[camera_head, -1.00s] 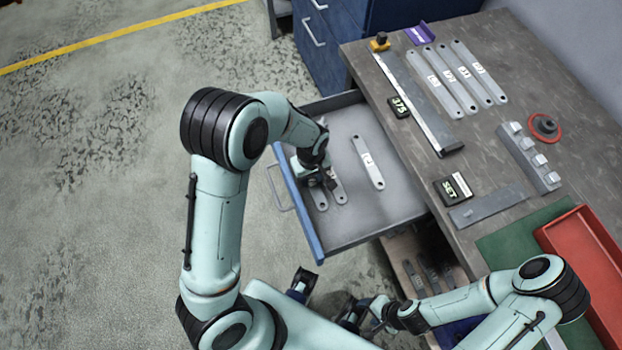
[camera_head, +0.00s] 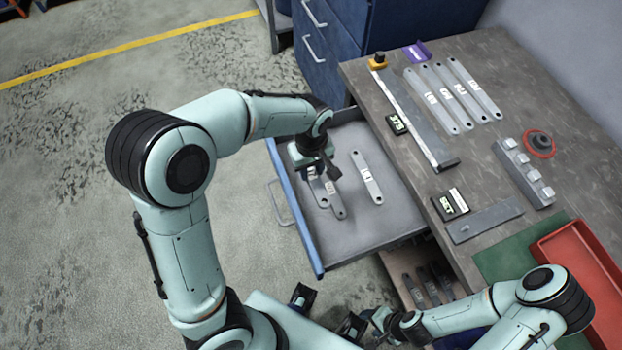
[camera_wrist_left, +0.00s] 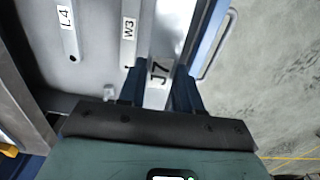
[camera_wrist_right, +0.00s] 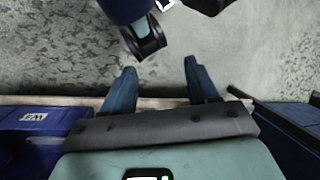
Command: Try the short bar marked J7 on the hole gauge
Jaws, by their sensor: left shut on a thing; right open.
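The short grey bar marked J7 (camera_wrist_left: 158,75) is between the fingers of my left gripper (camera_wrist_left: 157,88), which is shut on it. Its label looks larger than the other bars' labels; I cannot tell how far it is off the drawer floor. In the head view my left gripper (camera_head: 322,168) is over the front side of the open drawer (camera_head: 395,215). A grey block with several square studs (camera_head: 525,172) on the bench may be the hole gauge. My right gripper (camera_wrist_right: 160,78) is open and empty, low beside the bench.
Bar W3 (camera_wrist_left: 128,35) lies right beside J7, and bar L4 (camera_wrist_left: 68,32) lies further off. The bench holds a long rail (camera_head: 412,110), several long bars (camera_head: 455,92), a SET box (camera_head: 450,204), a flat plate (camera_head: 485,221) and a red tray (camera_head: 590,262).

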